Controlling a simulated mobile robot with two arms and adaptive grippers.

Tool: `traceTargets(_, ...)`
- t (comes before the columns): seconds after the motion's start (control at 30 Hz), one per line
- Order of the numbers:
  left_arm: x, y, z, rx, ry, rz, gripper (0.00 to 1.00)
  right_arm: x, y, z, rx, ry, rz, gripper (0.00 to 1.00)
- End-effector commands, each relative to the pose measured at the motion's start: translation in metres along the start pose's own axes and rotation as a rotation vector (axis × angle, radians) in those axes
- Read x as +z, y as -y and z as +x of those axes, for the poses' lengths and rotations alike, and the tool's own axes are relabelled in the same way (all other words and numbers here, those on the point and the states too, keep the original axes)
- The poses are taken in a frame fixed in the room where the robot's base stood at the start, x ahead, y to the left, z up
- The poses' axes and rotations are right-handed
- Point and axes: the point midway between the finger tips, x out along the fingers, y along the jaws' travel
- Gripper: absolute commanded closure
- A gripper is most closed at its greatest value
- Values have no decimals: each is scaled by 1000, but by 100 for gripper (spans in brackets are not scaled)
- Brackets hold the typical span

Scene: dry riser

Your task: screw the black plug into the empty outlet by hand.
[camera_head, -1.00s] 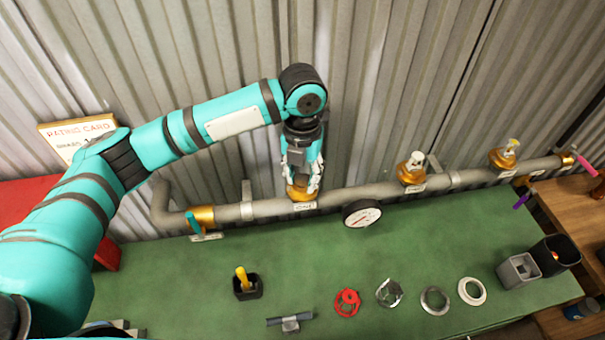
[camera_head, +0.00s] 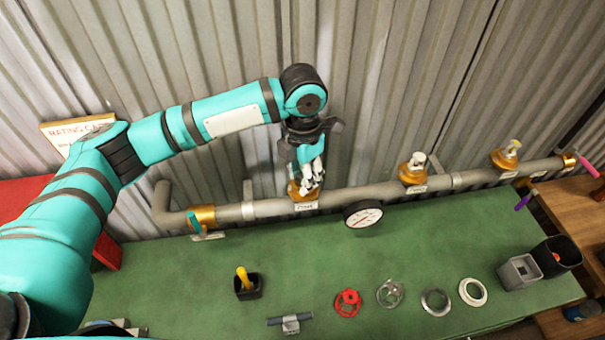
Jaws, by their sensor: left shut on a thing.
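My left gripper (camera_head: 309,178) points down over the leftmost brass outlet (camera_head: 297,192) on the grey pipe (camera_head: 345,196). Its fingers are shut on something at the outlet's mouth. The fingers hide what they hold, so the black plug itself cannot be made out. Two more brass outlets, the middle one (camera_head: 409,178) and the right one (camera_head: 501,162), carry pale fittings on top. My right gripper is not in view.
A pressure gauge (camera_head: 363,214) hangs at the pipe. On the green bench (camera_head: 190,290) are a black cup with a yellow handle (camera_head: 243,281), a red ring (camera_head: 347,303), several metal rings and a grey bin (camera_head: 519,271). Corrugated wall stands close behind.

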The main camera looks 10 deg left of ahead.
Motion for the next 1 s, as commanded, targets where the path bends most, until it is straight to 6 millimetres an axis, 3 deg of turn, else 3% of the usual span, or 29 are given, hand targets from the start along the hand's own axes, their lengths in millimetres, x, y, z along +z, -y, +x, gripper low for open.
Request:
traceTargets(0.07,0,0,-1,1,2,-1,100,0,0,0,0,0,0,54)
traceTargets(0.1,0,0,-1,1,2,-2,67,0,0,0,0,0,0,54)
traceTargets(0.23,0,0,-1,1,1,-3,50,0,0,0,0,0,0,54)
traceTargets(0.53,0,0,0,0,0,-26,48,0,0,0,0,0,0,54)
traceTargets(0.8,1,2,0,-1,-2,-391,48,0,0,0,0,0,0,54)
traceTargets(1.0,1,2,0,0,-3,-526,48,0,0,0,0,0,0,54)
